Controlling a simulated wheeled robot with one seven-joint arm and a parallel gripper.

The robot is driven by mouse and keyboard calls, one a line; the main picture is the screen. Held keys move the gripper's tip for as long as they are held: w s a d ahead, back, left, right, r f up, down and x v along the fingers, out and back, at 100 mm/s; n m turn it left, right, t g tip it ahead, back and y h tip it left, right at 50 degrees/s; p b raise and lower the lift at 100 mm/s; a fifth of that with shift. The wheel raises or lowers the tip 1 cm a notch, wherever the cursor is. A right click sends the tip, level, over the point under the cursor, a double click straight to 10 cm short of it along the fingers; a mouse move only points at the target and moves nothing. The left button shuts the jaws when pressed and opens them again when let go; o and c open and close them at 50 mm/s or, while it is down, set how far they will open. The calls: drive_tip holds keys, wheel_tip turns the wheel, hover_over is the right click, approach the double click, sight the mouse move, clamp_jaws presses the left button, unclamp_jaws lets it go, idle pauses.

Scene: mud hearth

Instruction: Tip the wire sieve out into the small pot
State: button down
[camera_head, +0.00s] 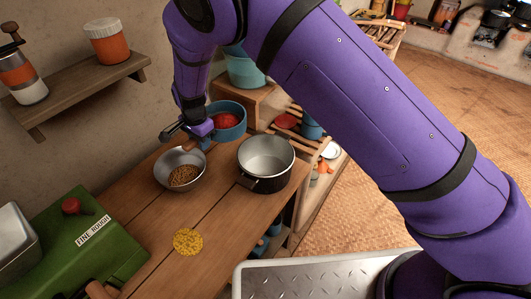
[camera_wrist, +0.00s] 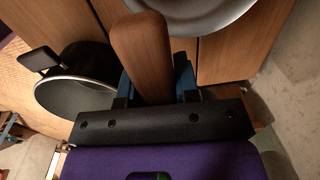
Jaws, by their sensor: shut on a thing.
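The wire sieve (camera_head: 170,178) looks like a grey metal bowl with brown grains in its bottom, level, at the left of the small pot. My gripper (camera_head: 196,135) is above its far right rim. In the wrist view my gripper (camera_wrist: 155,88) is shut on a brown wooden handle (camera_wrist: 141,50), which I take as the sieve's; the join is not clear. Part of the grey bowl (camera_wrist: 195,18) shows at the top there. The small pot (camera_head: 267,158), dark outside and pale inside, stands upright on the table; it also shows in the wrist view (camera_wrist: 75,95). It looks empty.
A blue pot (camera_head: 232,108) with red contents stands behind my gripper. A yellow round mat (camera_head: 188,241) lies on the wooden table (camera_head: 222,215), with bare wood around it. A green box (camera_head: 80,245) is at the lower left. A wall shelf (camera_head: 80,90) holds jars.

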drive_tip(key=shift+s+d+r+t+y, duration=0.3)
drive_tip(key=shift+d+r+t+y, duration=0.1)
drive_tip(key=shift+d+r+y, duration=0.15)
drive_tip(key=s+d+t+y, duration=0.1)
drive_tip(key=d+t+y, duration=0.1)
drive_tip(key=shift+s+r+y, duration=0.3)
drive_tip(key=shift+s+y, duration=0.05)
drive_tip(key=shift+s, duration=0.05)
drive_tip(key=shift+s+d+r+t+y+p, duration=0.35)
drive_tip(key=shift+s+d+r+t+y, duration=0.25)
drive_tip(key=shift+d+r+t+y, duration=0.15)
idle(0.6)
drive_tip(key=shift+s+d+f+t+y+p, duration=0.3)
drive_tip(key=shift+d+t+y, duration=0.15)
drive_tip(key=shift+y, duration=0.3)
idle(0.3)
drive_tip(key=shift+s+d+r+t+y+p, duration=0.2)
drive_tip(key=shift+r+t+y+p, duration=0.2)
drive_tip(key=shift+r+t+y, duration=0.25)
drive_tip(key=shift+s+d+r+t+y+p, duration=0.2)
drive_tip(key=shift+r+t+y+p, duration=0.2)
drive_tip(key=shift+y, duration=0.35)
idle(1.4)
drive_tip(key=shift+s+d+f+t+y+p, duration=0.25)
drive_tip(key=shift+d+f+t+y+p, duration=0.1)
drive_tip(key=shift+t+y, duration=0.25)
idle(1.1)
